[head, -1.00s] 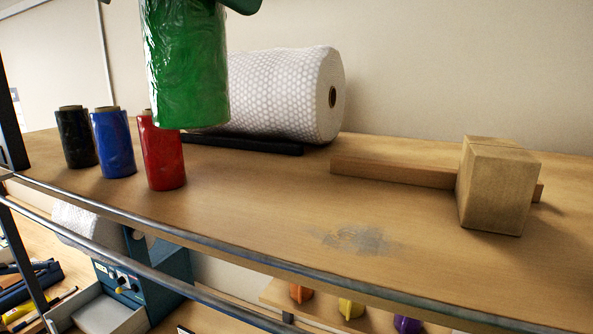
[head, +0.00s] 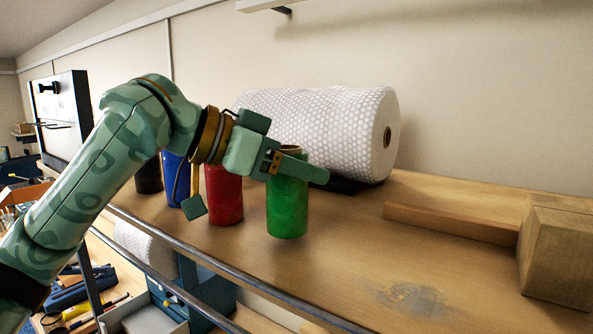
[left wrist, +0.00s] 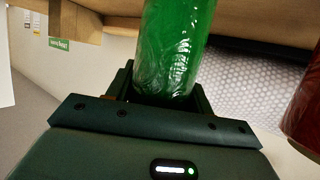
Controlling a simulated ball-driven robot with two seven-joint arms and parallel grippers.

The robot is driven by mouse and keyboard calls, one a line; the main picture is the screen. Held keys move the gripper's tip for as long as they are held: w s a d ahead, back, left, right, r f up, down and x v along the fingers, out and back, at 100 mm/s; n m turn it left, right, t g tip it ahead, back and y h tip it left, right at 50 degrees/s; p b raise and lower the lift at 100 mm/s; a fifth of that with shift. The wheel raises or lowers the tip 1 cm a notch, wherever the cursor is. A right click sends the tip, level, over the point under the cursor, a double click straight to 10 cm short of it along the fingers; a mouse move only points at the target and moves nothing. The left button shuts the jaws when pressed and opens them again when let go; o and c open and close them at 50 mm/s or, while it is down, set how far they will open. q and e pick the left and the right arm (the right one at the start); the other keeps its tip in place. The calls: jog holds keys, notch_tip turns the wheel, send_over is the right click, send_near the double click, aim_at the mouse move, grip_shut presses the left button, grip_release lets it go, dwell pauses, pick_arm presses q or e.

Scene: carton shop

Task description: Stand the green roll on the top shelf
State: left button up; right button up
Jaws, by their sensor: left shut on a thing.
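The green roll (head: 287,208) is upright over the top shelf (head: 330,270), just right of the red roll (head: 224,195). I cannot tell whether its base touches the board or hangs slightly above it. My left gripper (head: 297,168) reaches in from the left and is shut on the green roll near its upper end; the fingers hide part of it. In the left wrist view the green roll (left wrist: 175,45) sits between the jaws. My right gripper is not in view.
Blue (head: 175,178) and black (head: 148,178) rolls stand left of the red one, partly behind my arm. A large bubble-wrap roll (head: 310,125) lies behind. A wooden block (head: 557,255) and a plank (head: 450,222) are at right. The shelf's front middle is clear; a metal rail (head: 240,272) runs along its edge.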

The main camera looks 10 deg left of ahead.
pick_arm(q)
jog(key=shift+w+a+f, duration=0.1)
jog(key=shift+w+f, duration=0.05)
jog(key=shift+f, duration=0.6)
jog(key=shift+d, duration=0.2)
jog(key=o, duration=1.1)
jog(key=shift+a+f, duration=0.15)
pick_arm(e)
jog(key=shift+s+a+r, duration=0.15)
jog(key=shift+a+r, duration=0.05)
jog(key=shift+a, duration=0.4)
pick_arm(q)
jog(key=shift+o, duration=0.2)
jog(key=shift+r, duration=0.2)
jog(key=b+v, duration=0.1)
jog(key=v, duration=1.1)
jog(key=shift+b, duration=0.4)
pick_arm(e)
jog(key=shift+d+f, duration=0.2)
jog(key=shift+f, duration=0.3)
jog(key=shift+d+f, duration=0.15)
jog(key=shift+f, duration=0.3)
pick_arm(q)
jog(key=shift+f, duration=0.1)
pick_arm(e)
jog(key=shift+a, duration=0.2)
